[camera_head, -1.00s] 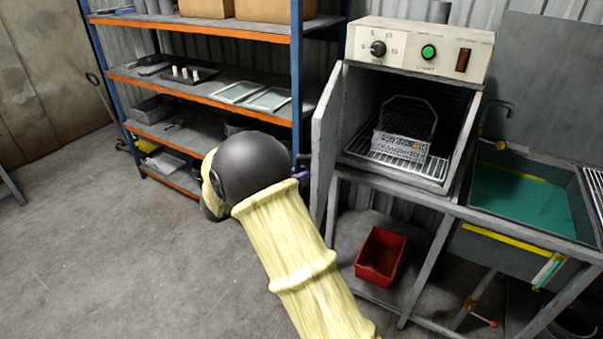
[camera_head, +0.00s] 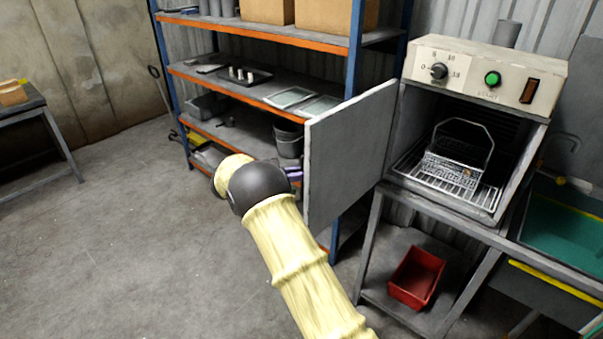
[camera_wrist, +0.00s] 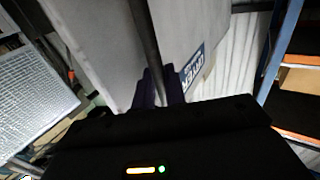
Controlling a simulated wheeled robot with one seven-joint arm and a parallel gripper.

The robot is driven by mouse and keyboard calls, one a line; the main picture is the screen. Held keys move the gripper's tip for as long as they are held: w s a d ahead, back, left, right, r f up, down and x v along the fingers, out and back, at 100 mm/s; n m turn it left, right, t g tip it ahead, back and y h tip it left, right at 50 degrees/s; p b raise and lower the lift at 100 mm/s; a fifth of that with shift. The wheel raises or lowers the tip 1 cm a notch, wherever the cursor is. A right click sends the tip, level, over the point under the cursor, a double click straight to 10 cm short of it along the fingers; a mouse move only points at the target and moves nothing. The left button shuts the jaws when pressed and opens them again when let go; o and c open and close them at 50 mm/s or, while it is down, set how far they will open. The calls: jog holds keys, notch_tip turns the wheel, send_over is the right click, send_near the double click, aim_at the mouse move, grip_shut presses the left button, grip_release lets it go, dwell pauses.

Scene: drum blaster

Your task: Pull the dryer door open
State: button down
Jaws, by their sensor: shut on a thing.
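The dryer (camera_head: 482,75) stands at the right in the head view, with its chamber uncovered. Its grey door (camera_head: 350,150) stands open at the left side, with its broad face towards the camera. My gripper (camera_head: 293,173) is at the door's free edge. In the wrist view, its purple fingers (camera_wrist: 160,88) are shut on a dark bar handle (camera_wrist: 146,40) in front of the grey door (camera_wrist: 92,45). A blue label (camera_wrist: 193,68) is beside the handle. The handle is hidden in the head view.
A wire basket (camera_head: 455,165) sits on the rack inside the dryer. A red bin (camera_head: 416,277) is on the shelf below. A shelving unit (camera_head: 354,60) stands close behind the door. A sink (camera_head: 565,235) is at the right. Open floor (camera_head: 150,240) lies at the left.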

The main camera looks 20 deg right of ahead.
jog(key=shift+w+d+r, duration=0.1)
jog(key=shift+w+d, duration=0.05)
jog(key=shift+d, duration=0.05)
jog(key=c, duration=1.6)
grip_release()
jog(key=shift+d, duration=0.1)
jog(key=shift+o, duration=0.3)
jog(key=shift+d, duration=0.1)
jog(key=shift+a, duration=0.55)
jog(key=a+b, duration=0.2)
jog(key=a, duration=1.5)
jog(key=shift+a, duration=0.1)
